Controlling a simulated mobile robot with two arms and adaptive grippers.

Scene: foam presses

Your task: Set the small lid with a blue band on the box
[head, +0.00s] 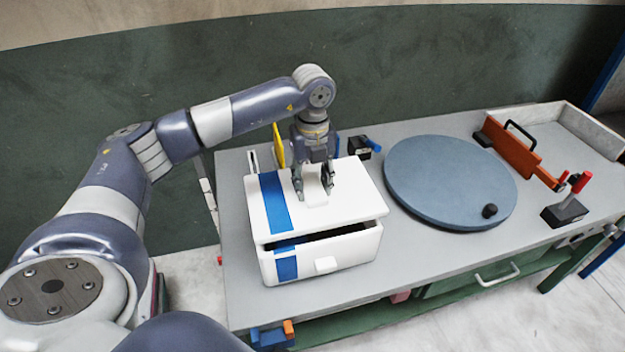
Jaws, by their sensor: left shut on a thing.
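The small white lid (352,196) with a blue band (273,203) is over the white box (350,254), which has a matching blue stripe on its front. My left gripper (313,191) points down and is shut on the handle in the middle of the lid's top. A dark gap shows between the lid's front edge and the box's rim, wider toward the right, so the lid looks slightly tilted. Whether its far edge touches the box is hidden. My right gripper is out of view.
A round blue-grey disc (440,175) with a black knob lies right of the box on the grey table (420,262). Behind the box stand a yellow plate (278,146) and a blue-handled clamp (360,147). An orange plate (510,148) and red-handled clamp (567,206) are at right.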

